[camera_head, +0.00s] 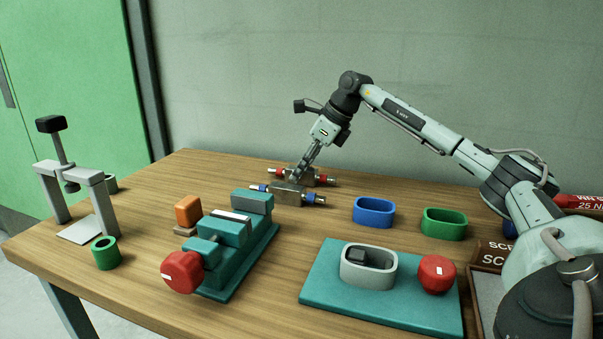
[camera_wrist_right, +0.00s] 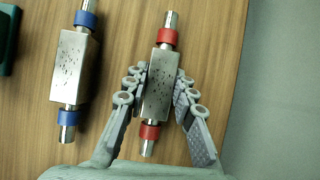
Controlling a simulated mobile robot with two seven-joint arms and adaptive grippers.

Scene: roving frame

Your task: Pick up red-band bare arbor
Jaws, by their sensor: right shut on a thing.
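The red-band bare arbor (camera_wrist_right: 158,88) is a speckled metal block with a red band and a bare metal pin at each end. In the head view it lies at the back of the wooden table (camera_head: 140,205), with its red-banded end (camera_head: 328,182) showing. My right gripper (camera_wrist_right: 161,74) has a finger on each side of its block and is shut on it. In the head view my right gripper (camera_head: 298,178) reaches down to it from above, hiding part of it. I cannot tell whether it is clear of the tabletop. My left gripper is not in view.
A similar blue-banded arbor (camera_head: 289,194) lies close beside it, nearer the front. A teal vise (camera_head: 222,243), a grey press (camera_head: 100,205), a blue ring (camera_head: 374,211), a green ring (camera_head: 444,222) and a teal fixture plate (camera_head: 325,290) stand around. A wall rises behind.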

